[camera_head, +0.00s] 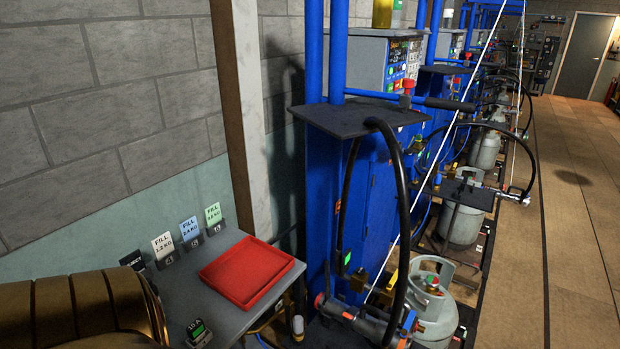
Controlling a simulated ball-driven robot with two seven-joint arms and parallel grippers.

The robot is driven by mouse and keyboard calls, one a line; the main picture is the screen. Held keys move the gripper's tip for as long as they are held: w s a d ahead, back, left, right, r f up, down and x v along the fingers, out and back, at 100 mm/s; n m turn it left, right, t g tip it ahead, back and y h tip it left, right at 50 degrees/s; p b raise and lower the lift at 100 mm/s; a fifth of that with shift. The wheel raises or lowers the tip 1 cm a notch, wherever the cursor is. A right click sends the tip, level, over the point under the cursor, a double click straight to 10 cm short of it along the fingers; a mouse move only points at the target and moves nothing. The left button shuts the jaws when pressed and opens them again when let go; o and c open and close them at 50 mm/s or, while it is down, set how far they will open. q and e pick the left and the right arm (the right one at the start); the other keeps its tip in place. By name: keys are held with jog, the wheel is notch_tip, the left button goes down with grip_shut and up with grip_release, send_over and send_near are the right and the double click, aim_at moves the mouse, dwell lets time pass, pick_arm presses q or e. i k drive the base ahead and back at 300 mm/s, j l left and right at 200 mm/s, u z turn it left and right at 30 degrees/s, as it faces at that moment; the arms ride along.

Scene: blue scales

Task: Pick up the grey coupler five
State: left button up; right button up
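A grey coupler (372,324) with a red end sits at the bottom, at the end of a thick black hose (403,215), beside the nearest grey gas cylinder (436,312). Another grey coupler (522,199) is at the end of a hose farther along the row, near a second grey cylinder (465,220). I cannot read a number on either coupler, so I cannot tell which is five. Neither of my grippers shows in this view.
A grey table (215,312) holds a red tray (247,271), and several fill cards (163,245) stand along its back edge. Blue scale cabinets (372,200) line the wall. The brown floor (575,240) at the right is clear.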

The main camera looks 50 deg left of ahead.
aim_at(298, 332)
jog(key=u, duration=1.65)
